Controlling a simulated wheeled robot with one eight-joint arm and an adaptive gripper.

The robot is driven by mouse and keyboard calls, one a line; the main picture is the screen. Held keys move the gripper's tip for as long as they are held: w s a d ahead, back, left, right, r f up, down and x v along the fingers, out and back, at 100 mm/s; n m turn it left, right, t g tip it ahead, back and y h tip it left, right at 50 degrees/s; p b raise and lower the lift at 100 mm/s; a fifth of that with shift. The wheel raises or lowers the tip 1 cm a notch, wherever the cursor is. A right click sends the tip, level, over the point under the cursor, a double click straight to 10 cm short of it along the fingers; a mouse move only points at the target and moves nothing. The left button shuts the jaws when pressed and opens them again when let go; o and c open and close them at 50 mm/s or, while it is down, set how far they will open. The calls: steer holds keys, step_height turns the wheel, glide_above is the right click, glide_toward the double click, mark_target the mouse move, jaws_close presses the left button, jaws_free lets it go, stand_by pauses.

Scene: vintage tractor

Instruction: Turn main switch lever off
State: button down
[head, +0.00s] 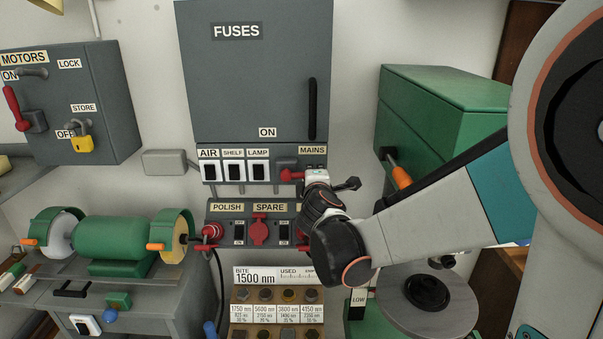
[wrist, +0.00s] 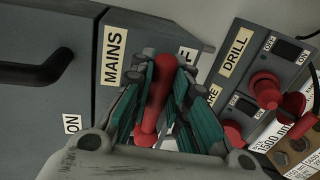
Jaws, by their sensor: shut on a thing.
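The mains switch has a red lever (head: 291,175) under the label "MAINS", at the lower right of the grey fuse box. In the wrist view the red lever (wrist: 154,100) lies lengthwise between the green pads of my gripper. My gripper (head: 304,175) is shut on the lever, reaching it from the right in the head view. My gripper covers part of the switch and its surroundings. No on or off mark for this lever can be read.
The fuse box (head: 250,80) has a black handle (head: 312,108) above the switch. Breakers (head: 233,171) labelled AIR, SHELF and LAMP sit left of it. A socket panel (head: 222,210) with red plugs is just below. A green cabinet (head: 440,100) stands right, behind my arm.

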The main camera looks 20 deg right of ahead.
steer(key=shift+s+f, duration=0.1)
steer(key=shift+f, duration=0.15)
stand_by(0.3)
steer(key=c, duration=1.5)
jaws_free()
steer(key=v, duration=1.2)
steer(key=shift+s+d+r, duration=0.1)
steer(key=shift+m, duration=0.3)
steer(key=s+a+f+m+g+y+b, duration=0.1)
steer(key=s+f+m+g+b, duration=0.1)
steer(key=s+f+m, duration=0.2)
steer(key=s+a+f+m+g+y+b, duration=0.1)
steer(key=s+f+m+g+y+b, duration=0.1)
steer(key=s+f+m, duration=0.3)
steer(key=s+a+f+m+g+y+b, duration=0.1)
steer(key=s+f+m, duration=0.4)
steer(key=s, duration=0.6)
steer(key=shift+a+f+g+y+b, duration=0.1)
steer(key=shift+f+g+y+b, duration=0.25)
steer(key=shift+g+b, duration=0.3)
steer(key=shift+a+f+g+y+b, duration=0.1)
steer(key=shift+f+g+y+b, duration=0.15)
steer(key=shift+f+g+b, duration=0.35)
